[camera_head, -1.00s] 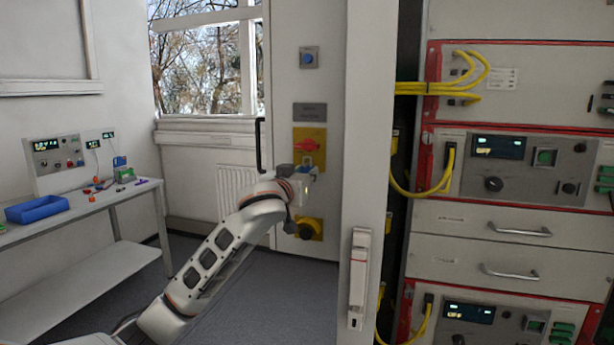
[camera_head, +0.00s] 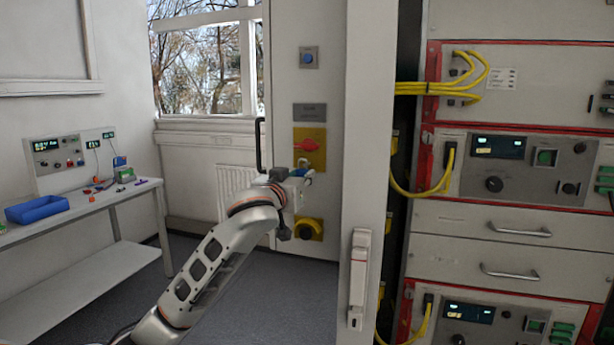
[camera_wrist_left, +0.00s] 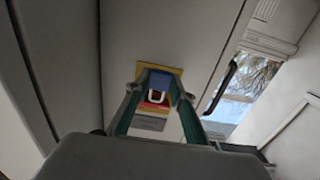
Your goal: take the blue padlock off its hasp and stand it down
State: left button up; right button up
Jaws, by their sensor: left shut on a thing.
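The blue padlock (camera_wrist_left: 160,80) sits between the two fingertips of my left gripper (camera_head: 302,177), which is shut on it. In the left wrist view its pale shackle loop (camera_wrist_left: 156,97) shows whole in front of the yellow plate (camera_head: 318,160). In the head view the shackle (camera_head: 303,163) stands up above the gripper, and the padlock body is mostly hidden. The red switch handle (camera_head: 311,144) is on the plate just above. I cannot tell for sure whether the shackle is clear of the hasp. My right gripper is not in view.
A yellow and black knob (camera_head: 309,229) is below the gripper on the same grey door. A black door handle (camera_head: 259,145) is to the left. A bench (camera_head: 82,203) with a blue tray (camera_head: 37,208) stands at far left. The instrument rack (camera_head: 505,215) is right.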

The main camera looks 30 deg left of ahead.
aim_at(302, 175)
pick_arm(q)
jog(key=shift+v, duration=1.75)
jog(key=s+d+f+h, duration=0.1)
jog(key=d+f, duration=0.3)
jog(key=f, duration=0.6)
jog(key=shift+s+d+m, duration=0.15)
jog(key=shift+d+m, duration=0.1)
jog(key=shift+m, duration=0.05)
jog(key=shift+o, duration=0.2)
jog(key=s+d+f+h, duration=0.1)
jog(key=s+d+f, duration=0.2)
jog(key=f, duration=0.4)
jog(key=shift+s+d+f, duration=0.35)
jog(key=shift+d+f, duration=0.05)
jog(key=shift+d, duration=0.2)
jog(key=s+d+f+m+h, duration=0.1)
jog(key=s+d+f, duration=0.3)
jog(key=s+f, duration=0.2)
jog(key=s+d+f+m+h, duration=0.1)
jog(key=s+d+f, duration=0.4)
jog(key=s, duration=0.4)
jog(key=shift+f+t, duration=0.3)
jog(key=shift+f, duration=0.05)
